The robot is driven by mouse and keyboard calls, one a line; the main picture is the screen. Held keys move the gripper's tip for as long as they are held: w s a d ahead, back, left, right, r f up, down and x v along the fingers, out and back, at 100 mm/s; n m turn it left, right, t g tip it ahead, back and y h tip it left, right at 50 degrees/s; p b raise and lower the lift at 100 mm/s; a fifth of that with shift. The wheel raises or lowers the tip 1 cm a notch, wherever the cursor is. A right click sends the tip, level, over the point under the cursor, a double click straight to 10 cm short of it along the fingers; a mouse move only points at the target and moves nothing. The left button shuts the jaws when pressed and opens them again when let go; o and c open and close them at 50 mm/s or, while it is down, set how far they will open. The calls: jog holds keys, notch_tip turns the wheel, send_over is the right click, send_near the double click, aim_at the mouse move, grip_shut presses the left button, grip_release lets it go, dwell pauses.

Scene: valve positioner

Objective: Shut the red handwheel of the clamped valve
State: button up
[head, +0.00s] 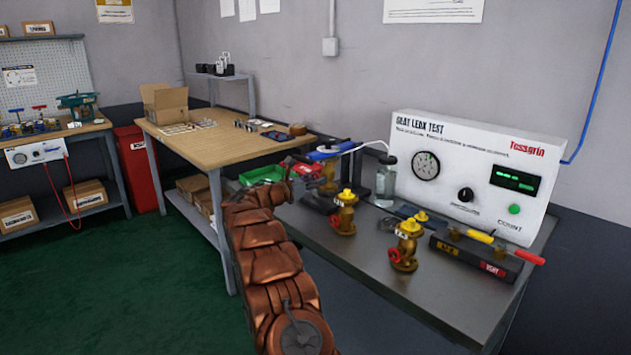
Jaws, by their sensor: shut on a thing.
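The clamped valve (328,178) is a brass body near the back of the grey bench, in the middle of the head view. A blue-handled fitting (328,154) lies at its top. Its red handwheel (306,169) faces my arm and is partly covered. My copper-coloured arm reaches up to it from the bottom of the view. My gripper (291,184) is at the handwheel's left side and shut on it. The fingertips are small and mostly hidden, so the exact grip and the wheel's angle cannot be told.
Two loose brass valves with yellow tops (345,213) (404,246) stand on the bench right of my arm. A clear bottle (386,180) and the white leak test box (470,176) stand behind. A dark block (474,256) with coloured handles lies at right. A green bin (262,175) is left.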

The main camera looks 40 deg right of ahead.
grip_shut()
